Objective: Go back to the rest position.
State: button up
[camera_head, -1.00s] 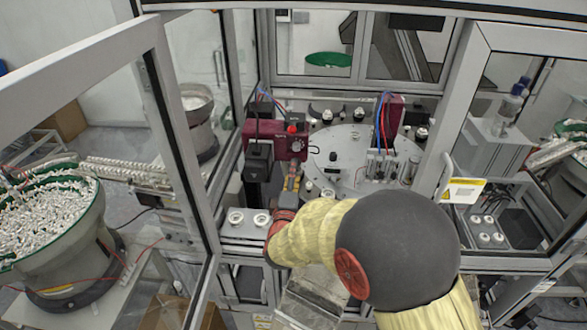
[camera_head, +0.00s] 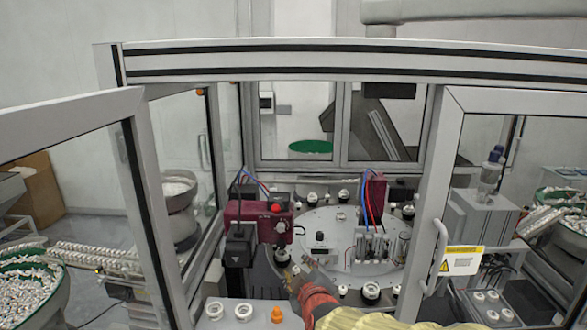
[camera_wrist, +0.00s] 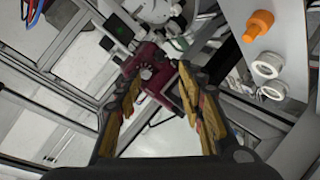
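My gripper (camera_head: 296,278) is at the front edge of the round table in the head view, with my arm coming from the bottom right. In the wrist view my gripper (camera_wrist: 161,78) has its two yellow fingers spread apart with nothing between them. An orange part (camera_head: 277,314) stands on the front ledge, beside two white ring-shaped parts (camera_head: 243,311). The orange part (camera_wrist: 258,25) and white rings (camera_wrist: 268,65) also show to the right of the fingers in the wrist view, apart from them.
The round table (camera_head: 325,222) carries several dark fixtures around its rim. A maroon unit (camera_head: 258,220) with a red button stands left of it. The cell's frame posts (camera_head: 150,210) and an open door with a warning label (camera_head: 460,262) flank the opening. A parts bowl (camera_head: 40,300) is at left.

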jog(key=s+d+f+m+g+h+b, duration=0.1)
jog(key=s+d+f+m+g+b, duration=0.1)
jog(key=s+d, duration=0.4)
jog(key=s+d+f+m+g+b, duration=0.3)
jog(key=s+d+f+m+b, duration=0.1)
jog(key=s, duration=1.2)
jog(key=s+d+f+m+g+h+b, duration=0.1)
jog(key=s+d+f+m+g+b, duration=0.2)
jog(key=s, duration=0.8)
jog(key=d+f+m+b, duration=0.1)
jog(key=d+f+m, duration=0.1)
jog(key=d+f, duration=0.1)
jog(key=shift+s+d+f+h, duration=0.15)
jog(key=shift+d+f+h, duration=0.2)
jog(key=shift+d, duration=0.45)
jog(key=shift+o, duration=0.8)
